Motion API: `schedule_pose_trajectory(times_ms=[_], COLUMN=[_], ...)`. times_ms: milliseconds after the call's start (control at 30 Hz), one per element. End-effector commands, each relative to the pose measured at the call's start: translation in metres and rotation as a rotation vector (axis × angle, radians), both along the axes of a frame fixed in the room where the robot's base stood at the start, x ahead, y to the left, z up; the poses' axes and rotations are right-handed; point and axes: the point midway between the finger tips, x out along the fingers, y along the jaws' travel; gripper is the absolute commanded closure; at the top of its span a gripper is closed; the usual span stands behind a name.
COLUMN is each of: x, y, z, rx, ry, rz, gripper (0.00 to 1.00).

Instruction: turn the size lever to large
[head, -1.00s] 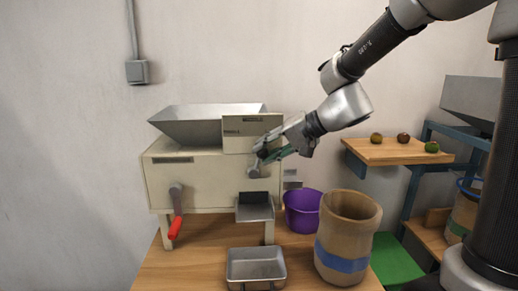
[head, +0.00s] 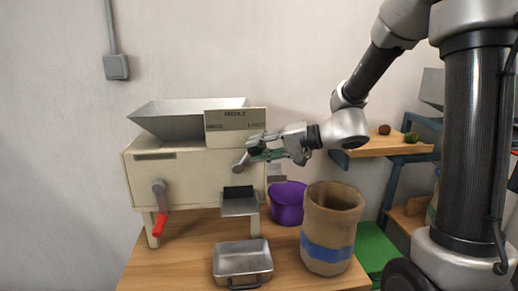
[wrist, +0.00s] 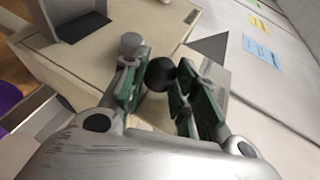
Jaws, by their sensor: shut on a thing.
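The cream machine (head: 185,183) has a label plate (head: 235,127) on its front with small print, apparently middle at the top, small at left and large at right. My gripper (head: 258,152) is at the plate's lower right. In the wrist view a black ball knob (wrist: 160,73), which looks like the size lever's end, sits between the green finger pads of my gripper (wrist: 160,84). The fingers are closed on it. The lever's shaft is hidden, so I cannot tell its exact angle. A grey round knob (wrist: 132,43) shows just past one finger.
A crank with a red handle (head: 159,226) hangs at the machine's left. Below the chute (head: 239,206) is a metal tray (head: 243,262). A burlap sack (head: 328,218) and purple bucket (head: 288,204) stand to the right. A metal hopper (head: 165,122) tops the machine.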

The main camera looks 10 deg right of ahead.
Motion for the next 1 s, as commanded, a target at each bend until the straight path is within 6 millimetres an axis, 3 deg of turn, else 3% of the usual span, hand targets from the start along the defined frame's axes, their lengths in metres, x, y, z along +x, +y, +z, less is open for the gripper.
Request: schedule_pose_trajectory(times_ms=[67,100,200,633,1000], x=[-0.002,-0.002,-0.002,-0.004,-0.036], y=[0.0,0.0,0.0,-0.008,-0.075], z=[-0.003,-0.003,-0.003,0.002,0.025], rx=[-0.002,-0.003,-0.003,-0.001,-0.003], ry=[0.006,0.007,0.007,0.003,0.003], rz=[0.004,0.005,0.004,-0.001,-0.002], gripper=[1.0,0.69,0.51,0.5,0.5])
